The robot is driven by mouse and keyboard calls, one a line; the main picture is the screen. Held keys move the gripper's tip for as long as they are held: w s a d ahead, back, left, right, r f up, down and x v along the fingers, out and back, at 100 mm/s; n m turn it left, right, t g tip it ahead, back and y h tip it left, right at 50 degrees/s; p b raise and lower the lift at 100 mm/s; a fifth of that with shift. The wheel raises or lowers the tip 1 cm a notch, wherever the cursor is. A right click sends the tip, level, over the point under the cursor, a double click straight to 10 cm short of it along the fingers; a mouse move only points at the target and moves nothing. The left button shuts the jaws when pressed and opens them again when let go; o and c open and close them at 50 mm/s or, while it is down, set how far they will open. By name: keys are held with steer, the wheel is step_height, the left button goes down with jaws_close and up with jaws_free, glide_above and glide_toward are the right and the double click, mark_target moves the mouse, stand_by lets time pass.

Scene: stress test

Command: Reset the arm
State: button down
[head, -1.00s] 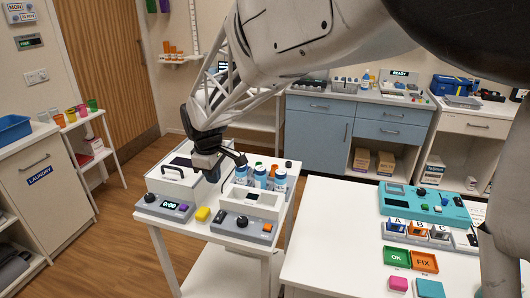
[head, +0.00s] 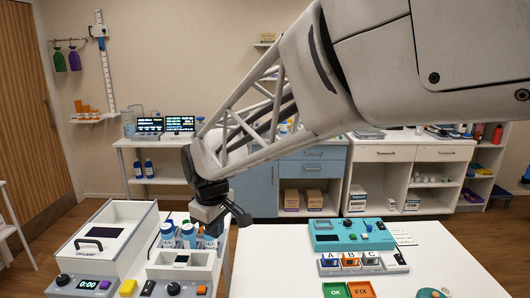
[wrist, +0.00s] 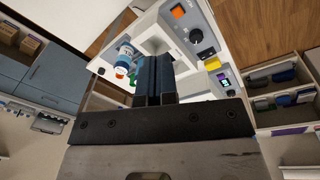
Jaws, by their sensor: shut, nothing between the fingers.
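My gripper (head: 222,216) hangs from my arm above the gap between the left bench and the right white table in the head view. Its fingers are together and hold nothing. In the wrist view my gripper (wrist: 155,78) points at the left bench, with its closed fingers in front of a white machine. Part of that machine and some bottles are hidden behind the fingers.
A teal device (head: 350,233), A, B, C trays (head: 349,260) and OK (head: 335,290) and FIX (head: 361,289) pads lie on the right table.

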steer(key=s+d+r+m, duration=0.1)
steer(key=s+d+m, duration=0.2)
steer(key=s+d, duration=0.35)
steer(key=s+d+m, duration=0.3)
steer(key=d, duration=0.7)
steer(key=s+d+r+m, duration=0.15)
steer(key=s+d, duration=0.25)
steer(key=d, duration=0.4)
steer(key=s+d+f+m+t, duration=0.1)
steer(key=s+d+f+m, duration=0.2)
steer(key=s, duration=0.6)
steer(key=shift+d+m+h, duration=0.3)
steer(key=shift+d+m, duration=0.65)
steer(key=shift+d, duration=0.55)
steer(key=shift+f, duration=0.1)
